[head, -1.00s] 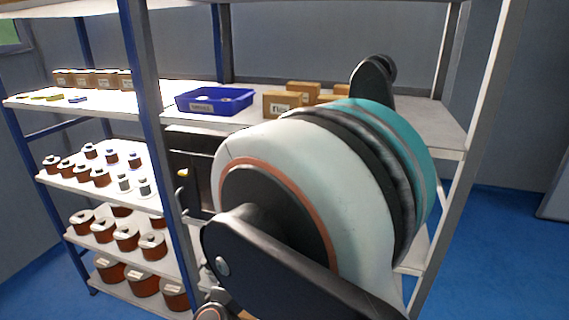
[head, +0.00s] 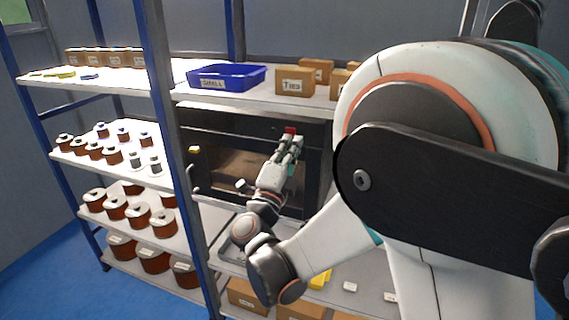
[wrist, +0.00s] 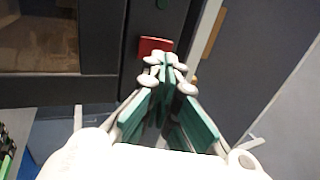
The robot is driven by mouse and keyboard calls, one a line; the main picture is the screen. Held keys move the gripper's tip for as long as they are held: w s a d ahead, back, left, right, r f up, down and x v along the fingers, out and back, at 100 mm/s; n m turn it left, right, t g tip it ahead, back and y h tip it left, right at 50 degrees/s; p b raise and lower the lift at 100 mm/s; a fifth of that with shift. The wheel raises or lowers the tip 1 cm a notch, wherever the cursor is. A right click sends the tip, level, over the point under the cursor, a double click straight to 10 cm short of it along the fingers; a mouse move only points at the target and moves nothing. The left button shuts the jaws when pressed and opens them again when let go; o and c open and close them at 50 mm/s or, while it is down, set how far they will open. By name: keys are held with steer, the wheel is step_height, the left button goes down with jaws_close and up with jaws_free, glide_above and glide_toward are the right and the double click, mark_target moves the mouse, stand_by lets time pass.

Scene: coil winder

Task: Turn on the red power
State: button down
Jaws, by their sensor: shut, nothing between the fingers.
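The red power switch (head: 290,131) is on the upper right of the front of a dark machine (head: 232,128) that stands on the rack. In the wrist view the red switch (wrist: 155,46) is just beyond my fingertips and partly covered by them. My gripper (head: 294,142) is shut and empty, its tips at or very close to the lower edge of the switch. In the wrist view the tips of my gripper (wrist: 165,62) meet in front of it. I cannot tell whether they touch it, nor whether the switch is on.
A blue bin (head: 226,78) and cardboard boxes (head: 294,80) sit on the shelf above. Copper coils (head: 138,214) fill the shelves to the left, behind a blue post (head: 170,120).

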steer(key=shift+w+d+r, duration=0.25)
steer(key=shift+w, duration=0.35)
steer(key=shift+r, duration=0.1)
steer(key=shift+w+r+g+p, duration=0.3)
steer(key=shift+r+g+p, duration=0.15)
steer(key=shift+p, duration=0.3)
steer(key=shift+f, duration=0.3)
steer(key=shift+d, duration=0.1)
